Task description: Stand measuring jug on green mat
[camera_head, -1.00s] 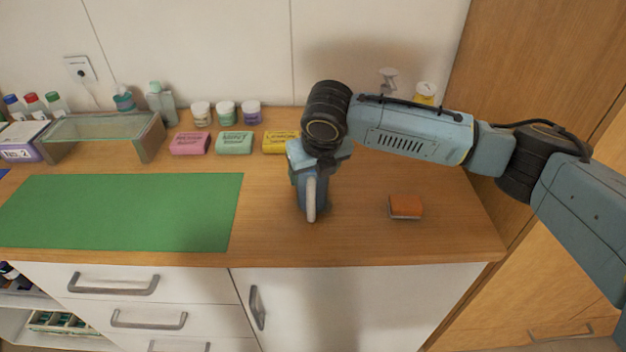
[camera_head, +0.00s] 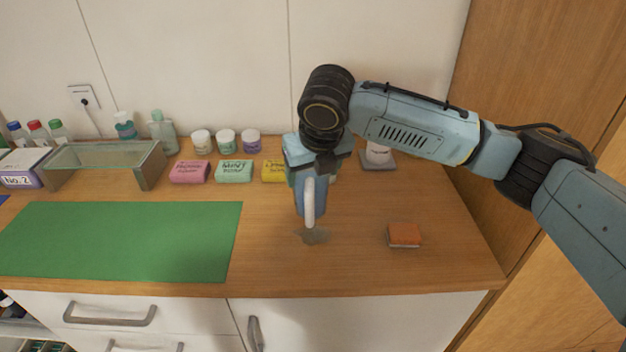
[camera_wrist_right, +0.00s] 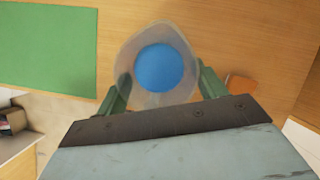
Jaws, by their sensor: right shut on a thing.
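The measuring jug (camera_head: 310,198) is translucent with blue contents and a pale handle facing the front. It hangs upright a little above the wooden counter, with a shadow below it. My right gripper (camera_head: 312,168) is shut on it from above. In the right wrist view, the fingers of the right gripper (camera_wrist_right: 165,88) lie on both sides of the jug (camera_wrist_right: 160,72), whose round blue inside shows. The green mat (camera_head: 120,240) lies flat and bare on the counter, left of the jug; it also shows in the right wrist view (camera_wrist_right: 45,45). My left gripper is not in view.
An orange sponge (camera_head: 404,235) lies to the right. Pink (camera_head: 190,171), mint (camera_head: 234,171) and yellow (camera_head: 273,171) soaps and several small jars stand behind. A glass-topped stand (camera_head: 105,157) is behind the mat. The counter between jug and mat is clear.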

